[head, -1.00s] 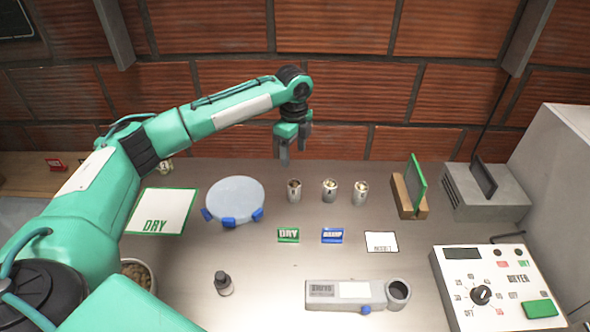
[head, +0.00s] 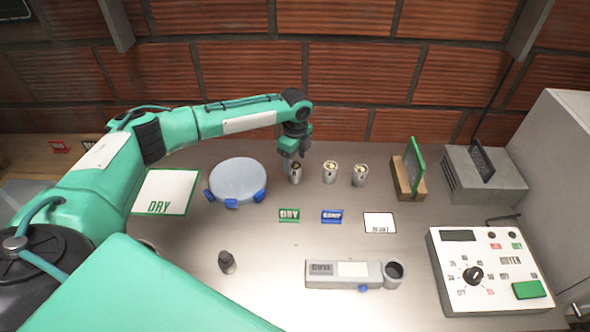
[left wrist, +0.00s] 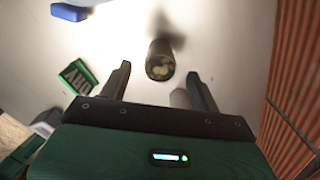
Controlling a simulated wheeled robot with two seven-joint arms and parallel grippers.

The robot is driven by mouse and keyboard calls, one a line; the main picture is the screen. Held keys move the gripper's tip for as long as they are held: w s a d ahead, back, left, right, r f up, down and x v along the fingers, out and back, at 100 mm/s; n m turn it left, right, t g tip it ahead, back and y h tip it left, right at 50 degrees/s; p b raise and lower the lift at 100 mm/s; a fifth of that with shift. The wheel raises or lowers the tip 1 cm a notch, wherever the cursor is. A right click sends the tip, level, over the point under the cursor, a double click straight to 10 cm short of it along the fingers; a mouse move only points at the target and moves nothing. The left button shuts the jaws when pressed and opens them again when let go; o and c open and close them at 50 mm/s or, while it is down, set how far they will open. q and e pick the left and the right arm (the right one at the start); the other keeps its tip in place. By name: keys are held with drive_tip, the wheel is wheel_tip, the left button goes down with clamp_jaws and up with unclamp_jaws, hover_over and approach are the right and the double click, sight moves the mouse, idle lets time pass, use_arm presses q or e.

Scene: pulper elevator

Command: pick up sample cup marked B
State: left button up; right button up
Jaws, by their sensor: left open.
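Three small metal sample cups stand in a row on the steel bench in the head view: a left one (head: 295,177), a middle one (head: 330,173) and a right one (head: 360,177). Their marks are too small to read, so I cannot tell which is B. My left gripper (head: 291,156) is open and points down at the left cup, its fingers overlapping the cup's top in the picture. In the left wrist view, a cup with pale contents (left wrist: 160,60) shows between the open fingertips (left wrist: 158,72), not gripped. My right gripper is not in view.
A round scale-like plate (head: 238,180) lies left of the cups. A wooden stand with a green panel (head: 415,165) is at their right. DRY (head: 289,215) and blue (head: 332,216) cards lie in front, with a grey device (head: 345,274) nearer. The brick wall is behind.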

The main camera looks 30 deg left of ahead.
sight(295, 177)
use_arm(q)
drive_tip(key=shift+f, duration=1.3)
drive_tip(key=c, duration=1.1)
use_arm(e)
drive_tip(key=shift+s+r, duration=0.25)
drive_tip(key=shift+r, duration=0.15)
use_arm(q)
drive_tip(key=shift+r, duration=0.1)
